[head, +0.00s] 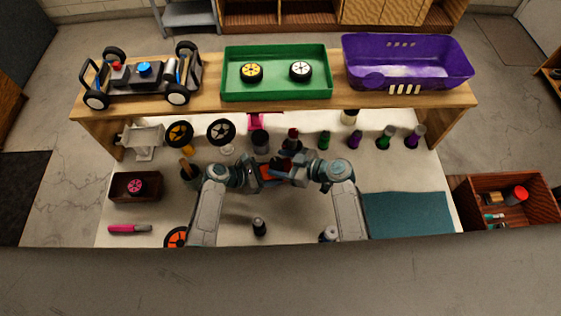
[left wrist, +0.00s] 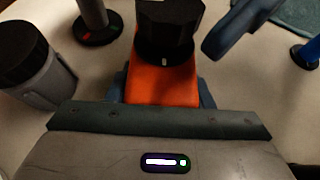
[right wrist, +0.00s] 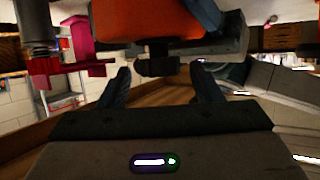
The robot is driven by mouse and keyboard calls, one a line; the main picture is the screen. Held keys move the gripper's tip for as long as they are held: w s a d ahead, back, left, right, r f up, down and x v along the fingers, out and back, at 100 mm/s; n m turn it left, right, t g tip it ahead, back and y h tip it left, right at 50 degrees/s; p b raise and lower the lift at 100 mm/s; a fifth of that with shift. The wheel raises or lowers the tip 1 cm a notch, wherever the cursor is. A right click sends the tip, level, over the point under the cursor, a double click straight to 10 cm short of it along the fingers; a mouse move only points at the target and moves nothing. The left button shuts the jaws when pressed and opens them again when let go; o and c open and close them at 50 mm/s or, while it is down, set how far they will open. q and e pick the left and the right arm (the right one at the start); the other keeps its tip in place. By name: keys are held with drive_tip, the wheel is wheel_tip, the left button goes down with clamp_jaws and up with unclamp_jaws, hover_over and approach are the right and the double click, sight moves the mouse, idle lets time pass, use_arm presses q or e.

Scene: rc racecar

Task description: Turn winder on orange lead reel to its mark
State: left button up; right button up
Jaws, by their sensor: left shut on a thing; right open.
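The orange lead reel (head: 272,174) is at the middle of the head view, between my two grippers. In the left wrist view the orange body (left wrist: 160,85) sits between the fingers of my left gripper (left wrist: 164,90), which is shut on it. A black faceted winder (left wrist: 168,30) stands on the reel, with a small white mark at its lower edge. My right gripper (right wrist: 163,82) is open close to the reel. In the right wrist view the orange body (right wrist: 145,24) shows above its fingertips, with a dark part between them; contact cannot be told.
Several bottles (head: 385,138) stand behind and right of the grippers. A raised wooden shelf holds a car (head: 143,72), a green tray (head: 275,97) and a purple basket (head: 420,75). A teal mat (head: 408,215) lies clear at right. A small dark bottle (head: 259,228) stands in front.

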drive_tip(key=shift+w+a, duration=0.1)
drive_tip(key=shift+a, duration=0.05)
drive_tip(key=shift+c, duration=0.5)
drive_tip(key=c, duration=0.9)
drive_tip(key=shift+s+a+f+m+t+h, duration=0.1)
drive_tip(key=shift+s+f+m+t+h, duration=0.1)
drive_tip(key=shift+m+t+h, duration=0.35)
drive_tip(key=shift+r+m+t+h, duration=0.1)
drive_tip(key=shift+m+t+h, duration=0.45)
drive_tip(key=shift+m+t, duration=0.5)
drive_tip(key=o, duration=1)
drive_tip(key=v, duration=1.2)
